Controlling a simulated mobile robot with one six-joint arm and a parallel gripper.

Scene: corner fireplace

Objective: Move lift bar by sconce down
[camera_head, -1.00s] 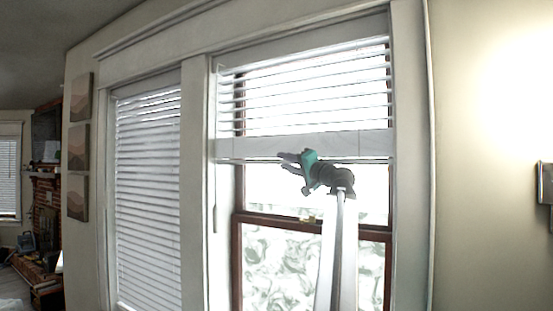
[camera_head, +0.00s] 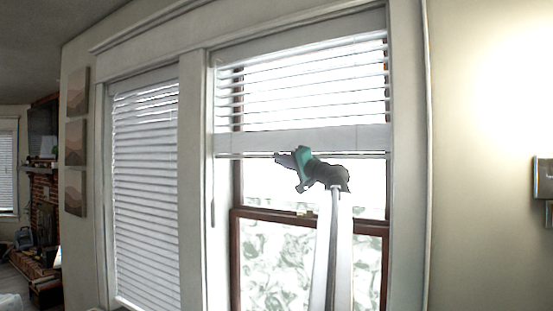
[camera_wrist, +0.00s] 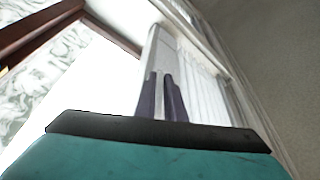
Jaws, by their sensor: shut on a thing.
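The lift bar (camera_head: 350,139) is the wide pale bottom rail of the half-raised right-hand blind, on the window nearer the sconce (camera_head: 543,178). It lies level across the upper part of the window. My gripper (camera_head: 279,158), with a teal body, is at the bar's lower edge, left of its middle. In the wrist view the two dark fingers (camera_wrist: 163,97) stand close together at the near end of the pale bar (camera_wrist: 158,55). They are shut on its edge. The exact contact is small and partly hidden by the fingers.
The window's brown sash rail (camera_head: 310,216) and patterned lower pane (camera_head: 275,265) lie below the bar. A lowered blind (camera_head: 145,200) covers the left window beyond a white post. The opening between bar and sash is clear apart from my arm.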

